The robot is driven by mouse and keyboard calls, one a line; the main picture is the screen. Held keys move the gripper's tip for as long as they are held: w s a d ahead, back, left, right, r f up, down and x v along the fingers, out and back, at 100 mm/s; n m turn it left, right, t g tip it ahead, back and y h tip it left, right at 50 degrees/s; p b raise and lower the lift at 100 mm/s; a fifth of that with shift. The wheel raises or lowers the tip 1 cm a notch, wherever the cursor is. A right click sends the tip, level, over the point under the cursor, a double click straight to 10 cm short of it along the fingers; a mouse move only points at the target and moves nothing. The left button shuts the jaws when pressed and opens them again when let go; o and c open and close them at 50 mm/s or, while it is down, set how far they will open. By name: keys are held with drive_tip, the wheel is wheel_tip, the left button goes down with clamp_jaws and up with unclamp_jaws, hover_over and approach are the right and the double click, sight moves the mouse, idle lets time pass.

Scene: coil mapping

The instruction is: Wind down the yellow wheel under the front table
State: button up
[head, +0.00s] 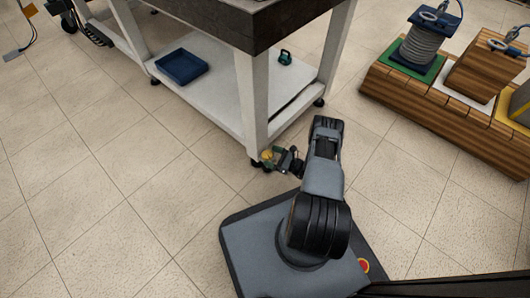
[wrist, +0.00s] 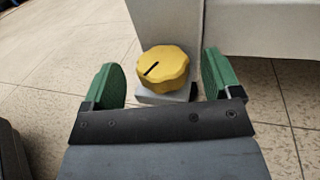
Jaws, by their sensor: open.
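The yellow wheel (wrist: 164,66) is a ridged knob with a black slot mark, at the foot of a white table leg. In the wrist view it sits between and slightly beyond the two green fingers of my gripper (wrist: 163,84). The fingers are apart, with a gap on each side of the wheel, and do not touch it. In the head view the wheel (head: 266,156) shows small beside my gripper (head: 275,158), low at the near leg of the front table (head: 256,100). The floor contact under the wheel is hidden.
The table's lower shelf (head: 215,95) holds a blue tray (head: 181,67) and a small green item (head: 285,57). A wooden platform (head: 440,115) with a grey coil (head: 421,45) and a wooden block stands at right.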

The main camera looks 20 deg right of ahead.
drive_tip(key=shift+x, duration=0.9)
